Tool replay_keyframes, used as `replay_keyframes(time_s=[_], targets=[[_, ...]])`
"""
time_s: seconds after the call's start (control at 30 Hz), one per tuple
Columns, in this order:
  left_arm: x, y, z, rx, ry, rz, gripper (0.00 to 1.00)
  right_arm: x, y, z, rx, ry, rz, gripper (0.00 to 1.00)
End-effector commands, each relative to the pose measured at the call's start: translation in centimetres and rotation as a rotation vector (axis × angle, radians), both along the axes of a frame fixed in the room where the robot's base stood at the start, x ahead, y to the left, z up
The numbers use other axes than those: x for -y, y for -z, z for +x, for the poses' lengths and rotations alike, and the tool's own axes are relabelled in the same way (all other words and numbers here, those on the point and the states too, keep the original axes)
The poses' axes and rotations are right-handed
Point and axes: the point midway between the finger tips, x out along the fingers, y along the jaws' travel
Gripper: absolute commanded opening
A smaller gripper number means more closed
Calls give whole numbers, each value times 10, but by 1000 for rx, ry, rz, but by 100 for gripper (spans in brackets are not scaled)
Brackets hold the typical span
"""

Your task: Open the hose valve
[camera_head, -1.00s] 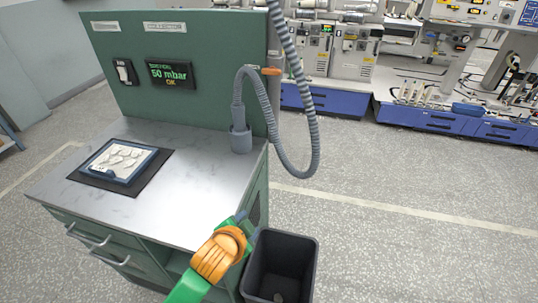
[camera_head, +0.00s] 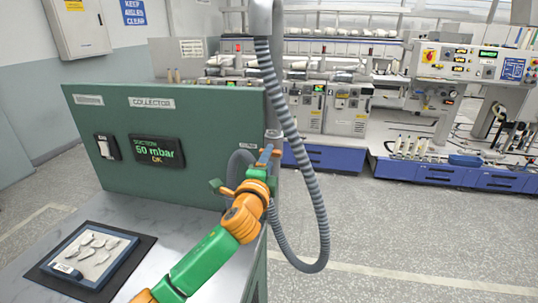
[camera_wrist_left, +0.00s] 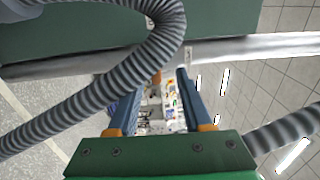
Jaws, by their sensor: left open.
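The grey ribbed suction hose (camera_head: 300,130) hangs in a loop on the right side of the green collector cabinet (camera_head: 190,105). A grey metal pipe fitting (camera_head: 274,136) stands at the cabinet's right edge. My left gripper (camera_head: 268,152) is open in front of this fitting and hides most of the valve. In the left wrist view, a small orange piece, seemingly the valve lever (camera_wrist_left: 157,77), shows between the two blue fingers (camera_wrist_left: 156,82). No contact with it can be made out. My right gripper is out of view.
The hose (camera_wrist_left: 165,35) curves close past my left fingers. A framed tray (camera_head: 92,254) lies on a dark mat on the marble-look worktop (camera_head: 165,235). Machines with blue drawers (camera_head: 440,172) stand behind, across open floor.

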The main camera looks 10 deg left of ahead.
Motion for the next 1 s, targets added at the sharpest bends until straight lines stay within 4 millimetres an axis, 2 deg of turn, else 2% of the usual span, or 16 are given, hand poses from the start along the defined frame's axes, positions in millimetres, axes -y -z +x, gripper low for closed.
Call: replay_keyframes(time_s=[0.2,0.47,0.67,1.0], targets=[[0,0,15,-1,-1,-1,50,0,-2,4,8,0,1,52],[0,1,16,-1,0,-1,50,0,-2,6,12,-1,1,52],[0,1,16,-1,0,-2,0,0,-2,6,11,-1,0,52],[-1,0,16,0,-1,-19,0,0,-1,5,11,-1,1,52]])
